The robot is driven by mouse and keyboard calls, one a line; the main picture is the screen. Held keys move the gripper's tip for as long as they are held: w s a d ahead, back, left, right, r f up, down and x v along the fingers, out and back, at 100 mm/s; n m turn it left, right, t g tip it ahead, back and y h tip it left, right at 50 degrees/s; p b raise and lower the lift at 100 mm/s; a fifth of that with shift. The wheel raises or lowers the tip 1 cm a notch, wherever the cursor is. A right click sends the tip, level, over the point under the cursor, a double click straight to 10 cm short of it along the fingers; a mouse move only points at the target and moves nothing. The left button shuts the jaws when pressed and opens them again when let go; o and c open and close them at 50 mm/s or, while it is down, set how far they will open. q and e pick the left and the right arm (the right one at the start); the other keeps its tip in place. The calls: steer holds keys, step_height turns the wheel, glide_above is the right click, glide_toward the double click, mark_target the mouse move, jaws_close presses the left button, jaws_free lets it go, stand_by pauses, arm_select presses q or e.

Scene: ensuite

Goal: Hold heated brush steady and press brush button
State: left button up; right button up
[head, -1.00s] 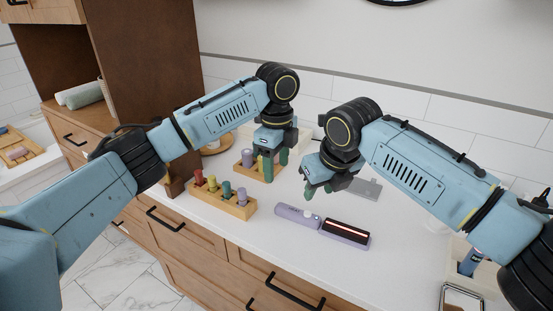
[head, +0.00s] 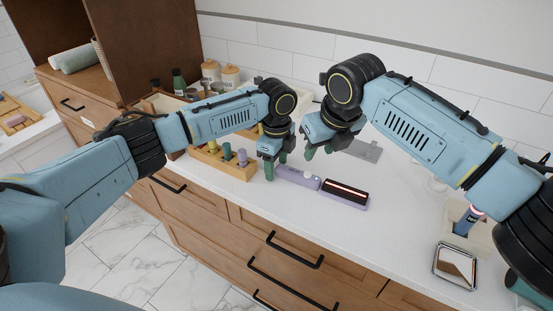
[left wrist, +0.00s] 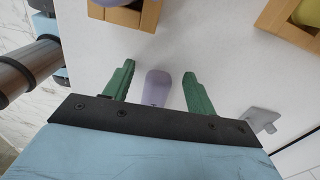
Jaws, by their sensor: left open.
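The heated brush lies on the white counter, with a lavender handle (head: 298,178) and a dark head (head: 345,191) with a glowing strip. A small pale spot shows on the handle near the head. My left gripper (head: 276,168) is open at the handle's left end. In the left wrist view the rounded handle end (left wrist: 157,88) shows between the two green fingers (left wrist: 158,88), with a gap on each side. My right gripper (head: 318,151) hangs above and behind the handle, its green fingertips apart and empty. The brush head is hidden in the left wrist view.
A wooden block with coloured pegs (head: 237,168) stands just left of my left gripper. A flat grey piece (head: 365,149) lies behind the brush. A holder (head: 478,232) and metal-framed item (head: 455,266) are at the right. The counter in front of the brush is clear.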

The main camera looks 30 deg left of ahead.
arm_select(q)
steer(key=c, duration=1.2)
jaws_close()
arm_select(e)
jaws_close()
stand_by(0.3)
